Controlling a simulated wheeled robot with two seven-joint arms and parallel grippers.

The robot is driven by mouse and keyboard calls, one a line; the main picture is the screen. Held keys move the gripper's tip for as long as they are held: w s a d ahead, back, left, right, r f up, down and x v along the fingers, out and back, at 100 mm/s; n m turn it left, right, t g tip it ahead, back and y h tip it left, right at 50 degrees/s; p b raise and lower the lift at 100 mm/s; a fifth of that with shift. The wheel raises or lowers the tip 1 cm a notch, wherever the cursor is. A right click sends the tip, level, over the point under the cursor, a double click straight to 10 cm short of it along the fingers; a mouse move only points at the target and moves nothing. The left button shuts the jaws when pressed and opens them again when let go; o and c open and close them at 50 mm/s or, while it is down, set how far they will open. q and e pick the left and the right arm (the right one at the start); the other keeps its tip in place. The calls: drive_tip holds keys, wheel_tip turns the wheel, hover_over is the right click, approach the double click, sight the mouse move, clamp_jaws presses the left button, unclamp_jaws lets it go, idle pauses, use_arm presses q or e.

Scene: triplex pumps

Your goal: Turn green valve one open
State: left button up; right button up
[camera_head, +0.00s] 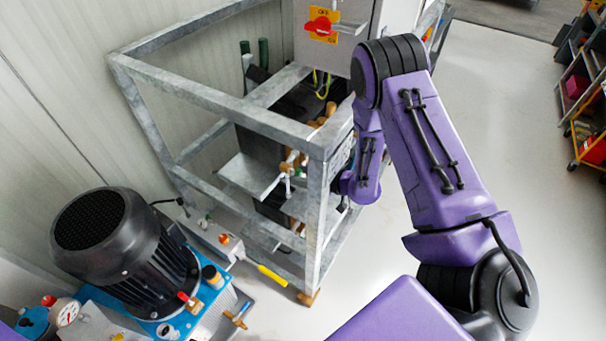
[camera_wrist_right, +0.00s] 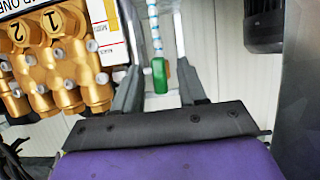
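In the right wrist view, a green valve handle (camera_wrist_right: 160,75) hangs at the end of a blue-and-white striped piece. It shows between the two grey fingers of my right gripper (camera_wrist_right: 154,22). The fingers are spread apart, with visible space on both sides of the handle. I cannot tell how deep it lies between them. In the head view, my right arm reaches to the near corner of the grey metal frame (camera_head: 318,148). The fingers there are largely hidden by the wrist and the frame, and I cannot make out the green handle. My left gripper is not in view.
A gold pump (camera_wrist_right: 60,62) marked 1 and 2 sits left of the fingers in the wrist view. In the head view, a black motor (camera_head: 125,245) stands at the left, and a box with a red switch (camera_head: 320,26) tops the frame. Open floor lies right.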

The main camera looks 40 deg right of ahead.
drive_tip(key=shift+s, duration=0.1)
drive_tip(key=b+v, duration=0.1)
drive_tip(key=v, duration=0.9)
drive_tip(key=shift+s+d, duration=0.2)
drive_tip(key=shift+s, duration=0.05)
